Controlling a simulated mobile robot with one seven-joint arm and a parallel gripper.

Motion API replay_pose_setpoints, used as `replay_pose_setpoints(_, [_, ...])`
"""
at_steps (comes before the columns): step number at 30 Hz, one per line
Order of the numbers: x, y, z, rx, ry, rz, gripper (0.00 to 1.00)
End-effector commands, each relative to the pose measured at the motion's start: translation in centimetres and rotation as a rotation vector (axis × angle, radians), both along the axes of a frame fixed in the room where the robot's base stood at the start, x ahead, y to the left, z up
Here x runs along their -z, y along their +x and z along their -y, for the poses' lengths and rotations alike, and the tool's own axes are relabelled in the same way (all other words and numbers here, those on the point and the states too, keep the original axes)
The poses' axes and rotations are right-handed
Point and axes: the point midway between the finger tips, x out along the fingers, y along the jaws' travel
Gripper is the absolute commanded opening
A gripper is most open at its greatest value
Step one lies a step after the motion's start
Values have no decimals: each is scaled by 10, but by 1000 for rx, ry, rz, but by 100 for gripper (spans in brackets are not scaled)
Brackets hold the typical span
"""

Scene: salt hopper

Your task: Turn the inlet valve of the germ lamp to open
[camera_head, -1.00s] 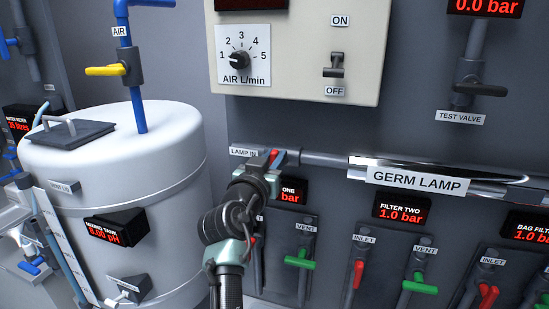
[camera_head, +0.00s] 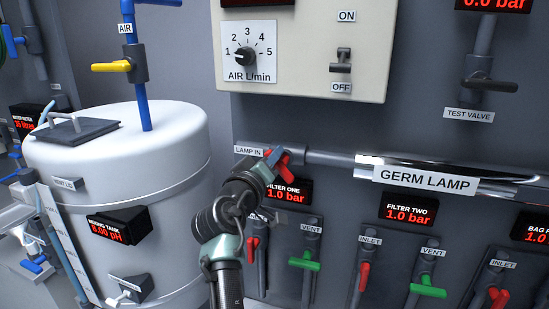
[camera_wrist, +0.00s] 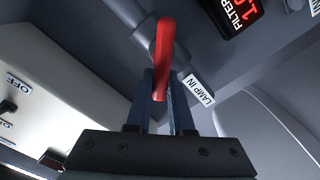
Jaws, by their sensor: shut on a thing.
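The LAMP IN valve's red lever (camera_head: 284,164) sits on the grey pipe at the left end of the germ lamp (camera_head: 455,167). The LAMP IN label (camera_head: 247,150) is just left of it. My gripper (camera_head: 275,156) is at the lever, its blue fingers shut on it. In the wrist view the red lever (camera_wrist: 164,45) runs up from between the fingers (camera_wrist: 161,98), and the LAMP IN label (camera_wrist: 200,90) is at the right. My gripper and wrist hide part of the valve body in the head view.
Filter inlet levers in red (camera_head: 364,276) and vent levers in green (camera_head: 304,261) stand below the lamp. The white mixing tank (camera_head: 110,150) is left of my arm. The control box (camera_head: 300,60) with dial and switch is above. The test valve (camera_head: 491,84) is upper right.

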Motion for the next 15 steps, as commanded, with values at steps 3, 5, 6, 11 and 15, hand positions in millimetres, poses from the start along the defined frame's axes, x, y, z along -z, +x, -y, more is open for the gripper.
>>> replay_pose_setpoints(3, [3, 1, -2, 1, -110, -38, 0])
replay_pose_setpoints(5, [5, 1, -3, 1, -164, -56, 0])
replay_pose_setpoints(6, [5, 1, -3, 1, -200, -68, 0])
replay_pose_setpoints(11, [8, 2, -5, 1, -345, -114, 0])
replay_pose_setpoints(15, [11, 2, -6, 1, -462, -154, 0])
